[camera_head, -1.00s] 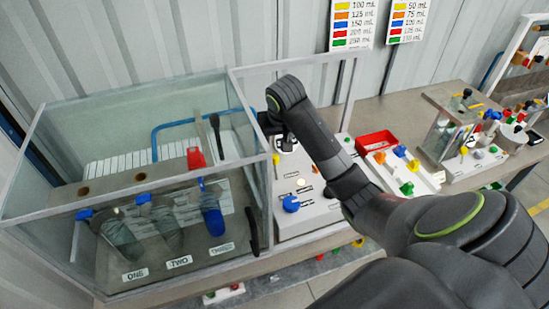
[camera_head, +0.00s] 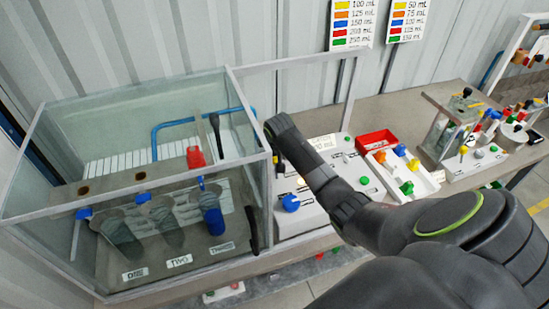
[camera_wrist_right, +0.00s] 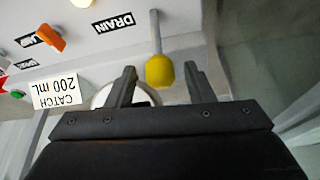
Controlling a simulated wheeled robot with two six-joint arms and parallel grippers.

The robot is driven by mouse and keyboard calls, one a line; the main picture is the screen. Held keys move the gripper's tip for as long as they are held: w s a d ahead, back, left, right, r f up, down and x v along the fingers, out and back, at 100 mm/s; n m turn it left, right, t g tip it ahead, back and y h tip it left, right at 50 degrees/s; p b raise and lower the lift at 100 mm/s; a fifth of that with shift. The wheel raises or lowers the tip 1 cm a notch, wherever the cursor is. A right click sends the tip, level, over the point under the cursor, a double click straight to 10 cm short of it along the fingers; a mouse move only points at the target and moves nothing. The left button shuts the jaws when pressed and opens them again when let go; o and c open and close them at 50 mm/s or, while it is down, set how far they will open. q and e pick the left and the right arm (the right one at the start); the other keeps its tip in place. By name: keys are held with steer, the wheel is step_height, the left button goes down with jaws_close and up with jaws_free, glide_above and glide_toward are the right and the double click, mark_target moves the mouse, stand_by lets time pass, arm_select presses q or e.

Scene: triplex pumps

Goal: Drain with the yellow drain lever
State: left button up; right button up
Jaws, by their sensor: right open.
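The yellow drain lever (camera_wrist_right: 160,70) has a rounded yellow knob on a thin metal rod beside the DRAIN label (camera_wrist_right: 113,22). In the right wrist view my right gripper (camera_wrist_right: 160,84) is open, with the knob between the two fingertips and gaps on both sides. In the head view my right gripper (camera_head: 277,150) is at the panel's left edge beside the tank; the wrist partly hides it, and I cannot make out the lever there. The glass tank (camera_head: 70,125) holds cylinders marked ONE, TWO and THREE; THREE (camera_head: 212,220) shows blue inside. My left gripper is out of view.
The white control panel (camera_head: 310,215) carries a blue knob (camera_head: 290,203) and green buttons. An orange switch (camera_wrist_right: 50,38) and a CATCH 200 mL label (camera_wrist_right: 56,92) are near the lever. A red tray (camera_head: 377,140) and more stations stand right. The tank wall is close to my right gripper.

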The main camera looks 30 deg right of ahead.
steer(key=shift+x, duration=0.9)
steer(key=shift+c, duration=0.5)
jaws_close()
